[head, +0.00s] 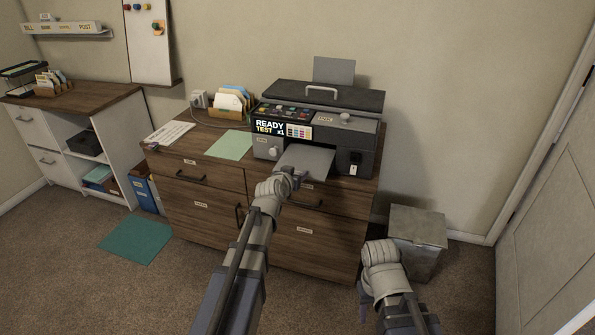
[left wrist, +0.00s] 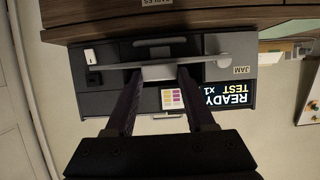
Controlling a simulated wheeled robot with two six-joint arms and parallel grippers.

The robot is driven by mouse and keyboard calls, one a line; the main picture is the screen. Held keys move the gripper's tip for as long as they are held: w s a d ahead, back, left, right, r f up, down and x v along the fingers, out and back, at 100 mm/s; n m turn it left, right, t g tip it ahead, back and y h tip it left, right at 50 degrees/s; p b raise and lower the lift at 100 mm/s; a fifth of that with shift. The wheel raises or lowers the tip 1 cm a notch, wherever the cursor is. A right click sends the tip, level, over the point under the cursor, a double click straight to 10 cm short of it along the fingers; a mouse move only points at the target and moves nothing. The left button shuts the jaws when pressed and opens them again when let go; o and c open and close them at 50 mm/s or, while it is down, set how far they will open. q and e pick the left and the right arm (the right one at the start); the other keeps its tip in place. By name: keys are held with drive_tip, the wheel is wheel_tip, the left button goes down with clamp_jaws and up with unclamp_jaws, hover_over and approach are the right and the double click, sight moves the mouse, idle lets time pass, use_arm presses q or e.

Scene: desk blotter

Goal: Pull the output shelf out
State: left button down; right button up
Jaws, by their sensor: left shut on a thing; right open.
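The output shelf (head: 308,160) is a flat grey plate that sticks out from the front opening of the dark grey printer (head: 345,135). My left gripper (head: 289,173) is at the shelf's front edge and shut on it. In the left wrist view, which is turned upside down, the two fingers (left wrist: 157,80) stand on either side of a light grey part of the shelf (left wrist: 157,71). My right gripper (head: 366,290) is low at the right, apart from the printer and open; its fingertips are mostly hidden.
The printer stands on a wooden cabinet (head: 205,215), its display (head: 270,127) reading READY TEST x1. A grey bin (head: 417,228) stands on the floor at the right.

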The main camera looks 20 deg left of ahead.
use_arm(q)
drive_tip(key=s, duration=0.3)
drive_tip(key=shift+c, duration=1.2)
unclamp_jaws()
drive_tip(key=p+v, duration=0.3)
drive_tip(key=v, duration=0.4)
drive_tip(key=shift+s, duration=0.4)
drive_tip(key=shift+r, duration=0.1)
